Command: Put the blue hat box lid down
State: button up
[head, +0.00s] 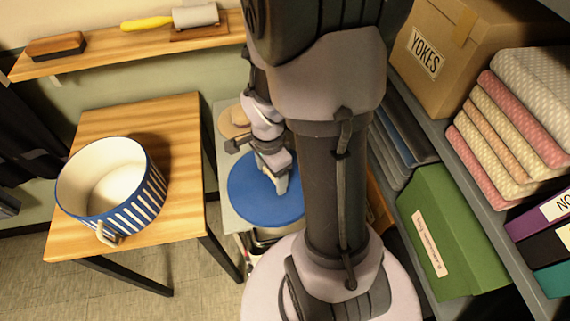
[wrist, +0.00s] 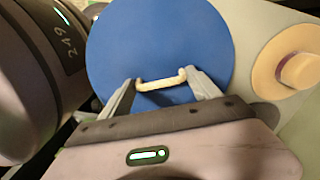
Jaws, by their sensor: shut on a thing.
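The blue hat box lid (head: 258,190) is a flat round disc, held roughly level over a pale grey-green surface (head: 228,118). In the wrist view the lid (wrist: 160,45) fills the upper middle and has a cream handle (wrist: 160,84). My gripper (head: 281,188) is shut on this handle; its fingers (wrist: 163,88) sit at the handle's two ends. The open hat box (head: 105,185), blue and white striped with a cream inside, stands on the wooden table to the left. I cannot tell whether the lid touches the surface under it.
The wooden table (head: 140,115) has bare room behind and right of the box. A straw hat (wrist: 296,68) lies on the pale surface beside the lid. A shelf at right holds a green box (head: 440,225), folded cloths and a carton. A wall shelf (head: 100,57) holds a brush and a roller.

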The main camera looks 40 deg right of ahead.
jog(key=d, duration=0.2)
jog(key=w+d, duration=0.1)
jog(key=d, duration=0.3)
jog(key=shift+w+d+f+b, duration=0.15)
jog(key=shift+w+f+b, duration=0.05)
jog(key=shift+f+b, duration=0.15)
jog(key=f+b, duration=0.1)
jog(key=f, duration=0.1)
jog(key=f+b, duration=0.1)
jog(key=f, duration=0.1)
jog(key=shift+w+d, duration=0.1)
jog(key=shift+d, duration=0.3)
jog(key=shift+r, duration=0.25)
jog(key=shift+f, duration=0.1)
jog(key=o, duration=1)
jog(key=shift+f, duration=0.1)
jog(key=shift+c, duration=0.2)
jog(key=o, duration=0.4)
jog(key=shift+o, duration=0.2)
